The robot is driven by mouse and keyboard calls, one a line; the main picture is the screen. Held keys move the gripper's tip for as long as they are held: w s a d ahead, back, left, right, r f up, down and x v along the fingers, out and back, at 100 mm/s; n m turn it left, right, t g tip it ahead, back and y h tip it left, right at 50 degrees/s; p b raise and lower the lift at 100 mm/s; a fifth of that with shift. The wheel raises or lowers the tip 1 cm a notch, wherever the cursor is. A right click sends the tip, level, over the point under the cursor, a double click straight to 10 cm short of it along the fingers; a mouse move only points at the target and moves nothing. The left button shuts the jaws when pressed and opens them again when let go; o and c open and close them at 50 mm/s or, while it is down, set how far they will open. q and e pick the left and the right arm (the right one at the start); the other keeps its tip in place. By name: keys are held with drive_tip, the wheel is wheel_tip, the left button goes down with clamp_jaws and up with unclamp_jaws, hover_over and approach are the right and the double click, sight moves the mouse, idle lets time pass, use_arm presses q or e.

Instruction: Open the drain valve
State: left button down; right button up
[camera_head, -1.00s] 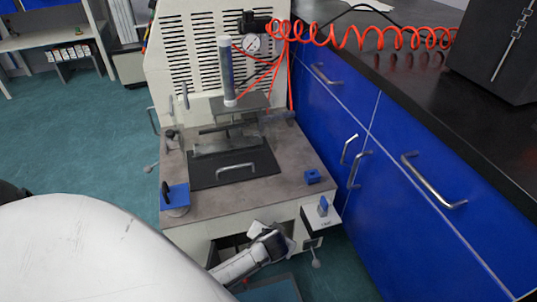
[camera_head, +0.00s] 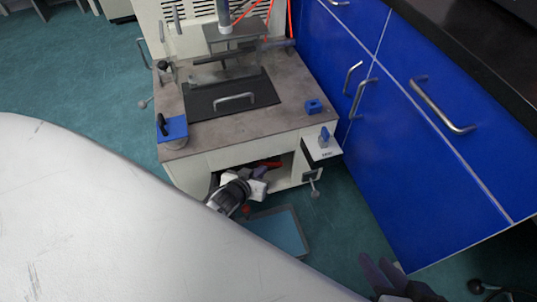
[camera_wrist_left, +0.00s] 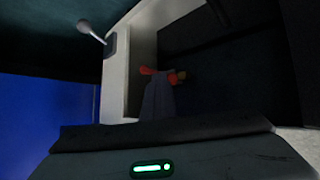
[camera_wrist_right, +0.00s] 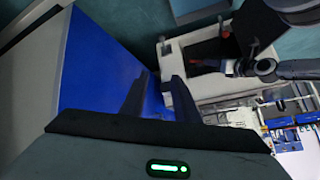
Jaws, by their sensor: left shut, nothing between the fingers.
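The rheometer's open lower compartment (camera_head: 285,172) is at the centre of the head view. A red bar (camera_head: 268,164), probably the drain valve's handle, shows inside it, partly hidden by my left gripper. My left gripper (camera_head: 259,172) reaches into the opening, shut and empty. In the left wrist view its closed fingers (camera_wrist_left: 158,98) point at a small red-orange part (camera_wrist_left: 147,71) just beyond the tips, with another bit (camera_wrist_left: 178,76) beside it. I cannot tell whether they touch. My right gripper (camera_head: 382,270) hangs low at the right, open and empty; its parted fingers (camera_wrist_right: 158,98) show in the right wrist view.
A shallow blue-grey tray (camera_head: 280,230) lies on the floor below the opening. A small red piece (camera_head: 246,211) shows by my left wrist. Blue cabinets (camera_head: 430,160) with metal handles stand close on the right. A knob panel (camera_head: 322,146) juts from the machine's front right.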

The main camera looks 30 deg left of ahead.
use_arm(q)
drive_tip(key=shift+s+a+f, duration=0.2)
drive_tip(key=shift+a+f, duration=0.05)
drive_tip(key=shift+f, duration=0.2)
drive_tip(key=shift+s+a+f, duration=0.15)
drive_tip(key=shift+a+f, duration=0.05)
drive_tip(key=shift+f, duration=0.25)
use_arm(e)
drive_tip(key=shift+s+d+f, duration=0.2)
drive_tip(key=shift+s+f, duration=0.05)
drive_tip(key=shift+f, duration=0.2)
use_arm(q)
drive_tip(key=shift+s+a+f, duration=0.15)
drive_tip(key=shift+a+f, duration=0.05)
drive_tip(key=shift+f, duration=0.05)
use_arm(e)
drive_tip(key=shift+w+r, duration=0.2)
drive_tip(key=shift+w, duration=0.05)
use_arm(q)
drive_tip(key=shift+w+d+r, duration=0.3)
drive_tip(key=shift+w+d, duration=0.4)
use_arm(e)
drive_tip(key=shift+s+f, duration=0.3)
drive_tip(key=shift+s, duration=0.05)
drive_tip(key=shift+w, duration=0.1)
